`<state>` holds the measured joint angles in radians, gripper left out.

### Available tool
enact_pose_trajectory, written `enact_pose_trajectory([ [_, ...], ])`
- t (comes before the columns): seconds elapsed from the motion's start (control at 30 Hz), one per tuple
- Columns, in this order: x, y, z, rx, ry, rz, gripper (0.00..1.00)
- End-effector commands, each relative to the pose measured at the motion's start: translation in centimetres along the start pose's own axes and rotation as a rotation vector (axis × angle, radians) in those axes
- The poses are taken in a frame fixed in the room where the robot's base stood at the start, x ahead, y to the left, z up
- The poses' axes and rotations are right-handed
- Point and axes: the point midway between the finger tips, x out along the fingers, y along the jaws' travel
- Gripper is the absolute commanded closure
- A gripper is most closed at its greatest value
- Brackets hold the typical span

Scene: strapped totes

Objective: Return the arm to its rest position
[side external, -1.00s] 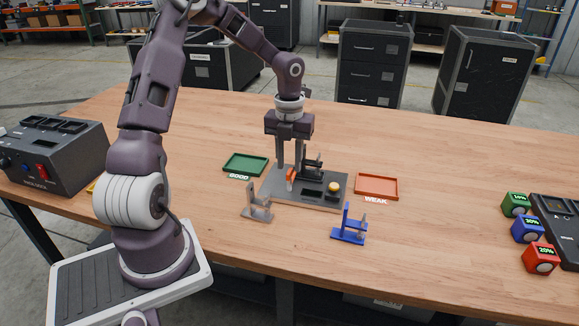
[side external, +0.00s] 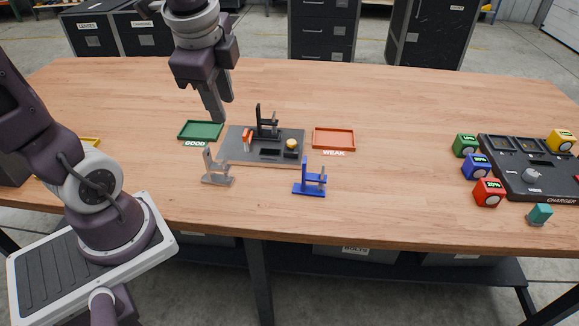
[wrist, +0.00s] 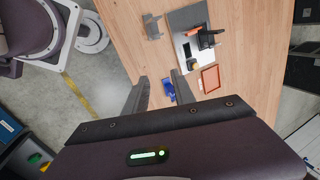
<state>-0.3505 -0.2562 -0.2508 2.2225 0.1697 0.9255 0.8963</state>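My gripper (side external: 218,115) is raised above the table, left of centre in the side view and above the green GOOD tray (side external: 201,130). In the wrist view its two fingers (wrist: 158,78) stand apart with nothing between them. The grey station plate (side external: 240,152) lies on the table below and to the right of the gripper. It bears a black stand (side external: 267,122), an orange-red part (side external: 247,138) and a yellow round knob (side external: 292,144). The orange WEAK tray (side external: 333,138) lies right of the plate. Both trays look empty.
A grey stand (side external: 217,168) and a blue stand (side external: 310,178) stand in front of the plate. Green, blue and red cubes (side external: 488,192) sit beside the charger (side external: 530,165) at the right. The wooden table (side external: 400,100) is clear behind the trays.

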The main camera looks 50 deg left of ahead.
Motion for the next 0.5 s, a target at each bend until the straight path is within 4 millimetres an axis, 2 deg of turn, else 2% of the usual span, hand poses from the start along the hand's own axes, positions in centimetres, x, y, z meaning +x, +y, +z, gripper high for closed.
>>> enact_pose_trajectory([
  [0.03, -1.7, 2.4, 0.2, -0.196, 0.067, -0.035, 0.69],
  [0.1, -3.0, 5.1, 0.6, -0.477, 0.169, -0.028, 0.69],
  [0.2, -4.0, 7.9, 1.0, -0.757, 0.283, 0.029, 0.69],
  [0.33, -4.3, 9.3, 1.2, -0.916, 0.343, 0.086, 0.69],
  [0.5, -4.3, 9.4, 1.2, -0.933, 0.345, 0.091, 0.69],
])
